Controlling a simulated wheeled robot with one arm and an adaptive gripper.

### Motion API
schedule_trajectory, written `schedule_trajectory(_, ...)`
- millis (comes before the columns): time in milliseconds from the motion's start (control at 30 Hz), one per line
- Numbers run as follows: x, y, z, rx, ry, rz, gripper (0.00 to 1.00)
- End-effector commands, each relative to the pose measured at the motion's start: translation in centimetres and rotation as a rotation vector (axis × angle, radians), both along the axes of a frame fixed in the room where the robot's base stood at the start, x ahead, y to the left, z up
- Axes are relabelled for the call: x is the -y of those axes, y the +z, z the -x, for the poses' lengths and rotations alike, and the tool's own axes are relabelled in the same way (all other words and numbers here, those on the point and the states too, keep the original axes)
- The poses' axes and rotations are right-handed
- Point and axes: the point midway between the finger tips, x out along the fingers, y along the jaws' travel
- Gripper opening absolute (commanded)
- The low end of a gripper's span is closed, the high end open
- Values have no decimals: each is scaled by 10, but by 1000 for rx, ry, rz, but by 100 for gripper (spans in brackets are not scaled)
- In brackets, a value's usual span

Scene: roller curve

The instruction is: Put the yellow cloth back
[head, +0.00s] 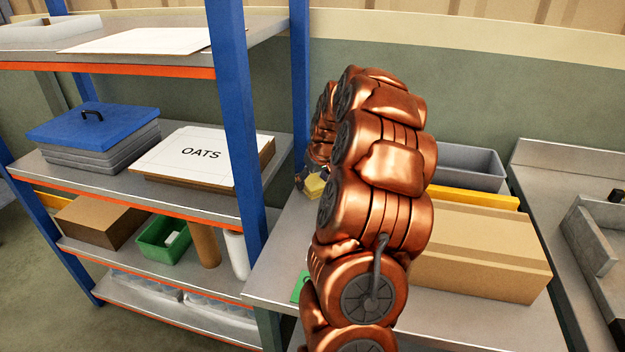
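A small yellow thing (315,187), which looks like the yellow cloth, shows just left of my copper arm, above the left part of the metal table. My gripper (304,181) is right beside it, small and mostly hidden behind my arm. I cannot tell whether the fingers are around the cloth or only near it, nor whether the cloth touches the table.
A cardboard box (480,252), a yellow item (475,197) and a grey bin (468,166) stand on the metal table (480,325). A green item (298,288) lies at its left edge. Left is a blue-post shelf with an OATS box (200,155) and green crate (164,240).

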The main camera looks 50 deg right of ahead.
Motion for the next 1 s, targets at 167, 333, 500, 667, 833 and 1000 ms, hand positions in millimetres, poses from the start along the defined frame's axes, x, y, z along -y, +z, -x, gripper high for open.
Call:
schedule_trajectory(167,0,0,0,0,0,0,92)
schedule_trajectory(333,0,0,0,0,0,0,92)
schedule_trajectory(500,0,2,0,0,0,0,92)
schedule_trajectory(667,0,11,2,3,0,2,92)
schedule_trajectory(833,-4,35,12,4,0,4,92)
schedule_trajectory(1000,-7,66,24,3,-1,3,92)
